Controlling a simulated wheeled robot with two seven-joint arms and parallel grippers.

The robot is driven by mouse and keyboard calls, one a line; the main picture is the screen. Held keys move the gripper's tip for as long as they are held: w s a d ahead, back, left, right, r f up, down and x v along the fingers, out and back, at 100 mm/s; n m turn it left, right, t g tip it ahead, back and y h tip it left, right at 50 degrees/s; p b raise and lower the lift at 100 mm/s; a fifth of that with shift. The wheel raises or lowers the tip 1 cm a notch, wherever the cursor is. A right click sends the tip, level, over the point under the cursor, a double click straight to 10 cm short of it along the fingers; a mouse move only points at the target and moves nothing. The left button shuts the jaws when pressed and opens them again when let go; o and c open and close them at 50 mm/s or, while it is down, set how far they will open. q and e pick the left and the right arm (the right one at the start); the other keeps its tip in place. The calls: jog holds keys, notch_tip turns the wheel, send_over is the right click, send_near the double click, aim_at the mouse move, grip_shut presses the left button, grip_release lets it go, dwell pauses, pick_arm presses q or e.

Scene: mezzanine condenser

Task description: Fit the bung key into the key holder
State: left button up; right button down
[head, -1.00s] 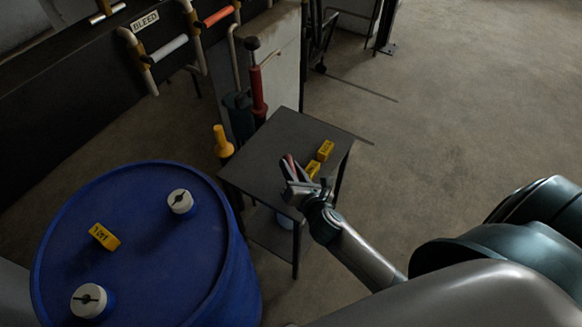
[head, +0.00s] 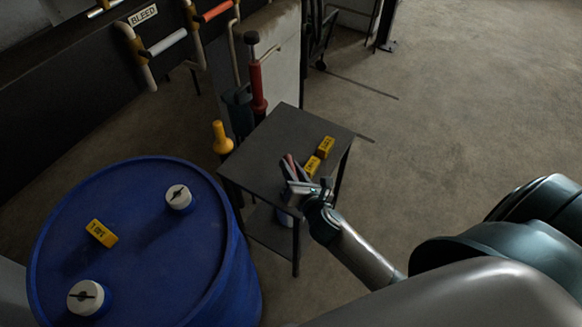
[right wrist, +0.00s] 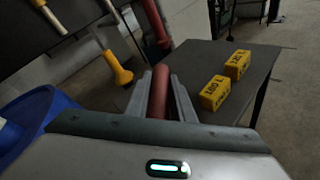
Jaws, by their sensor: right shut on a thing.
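My right gripper (head: 289,172) is shut on a dark red rod-like handle, held between its two fingers above the near part of a dark side table (head: 285,130). A blue drum (head: 75,205) stands at the left with two white bungs (head: 178,197) (head: 86,297), each with a dark slot or bar. I cannot make out a key holder. My left gripper is not in view.
Two yellow labelled blocks (head: 326,147) (head: 312,166) lie on the table, right of my gripper. Another yellow block (head: 101,233) is on the drum. The floor at right is open.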

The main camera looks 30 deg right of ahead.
jog(key=shift+f, duration=0.35)
jog(key=c, duration=1.5)
grip_release()
jog(key=shift+o, duration=0.2)
jog(key=b+v, duration=0.3)
jog(key=v, duration=1.4)
jog(key=shift+s+b, duration=0.2)
jog(key=shift+b, duration=0.15)
